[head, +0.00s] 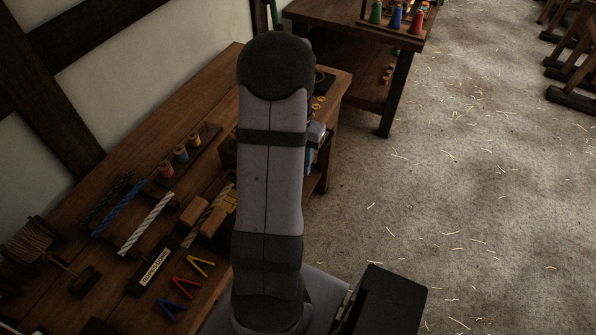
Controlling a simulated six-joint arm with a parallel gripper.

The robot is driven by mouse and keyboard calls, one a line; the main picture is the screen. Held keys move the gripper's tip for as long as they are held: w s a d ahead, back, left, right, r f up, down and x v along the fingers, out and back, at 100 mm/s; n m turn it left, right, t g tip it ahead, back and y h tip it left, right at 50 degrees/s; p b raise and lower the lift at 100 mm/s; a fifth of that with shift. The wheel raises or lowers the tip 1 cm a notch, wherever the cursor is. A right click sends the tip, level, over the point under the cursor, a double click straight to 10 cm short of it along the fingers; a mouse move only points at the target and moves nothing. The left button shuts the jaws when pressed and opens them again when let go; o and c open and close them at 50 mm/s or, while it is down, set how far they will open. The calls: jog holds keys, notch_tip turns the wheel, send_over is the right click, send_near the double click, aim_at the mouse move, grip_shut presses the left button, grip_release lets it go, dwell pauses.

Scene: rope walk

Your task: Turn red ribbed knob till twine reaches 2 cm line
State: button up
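My arm stands across the middle of the view and covers part of the wooden bench (215,80). My gripper cannot be made out; it is hidden behind the arm. I cannot make out the red ribbed knob, its twine or the 2 cm line. A small grey and blue piece shows just right of my arm at the bench's far end; I cannot tell what it is.
On the bench lie a wound reel (32,243), a blue rope (118,208), a white rope (146,222), small spools (181,153), a labelled block (154,267) and coloured V-shaped pieces (184,288). A second table (350,33) stands beyond. The straw-strewn floor at right is open.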

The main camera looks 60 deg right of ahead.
jog(key=shift+w+d+h, duration=0.25)
jog(key=shift+d+h, duration=0.15)
jog(key=shift+d, duration=0.35)
jog(key=shift+f+p, duration=1.35)
jog(key=shift+f, duration=2.25)
grip_shut()
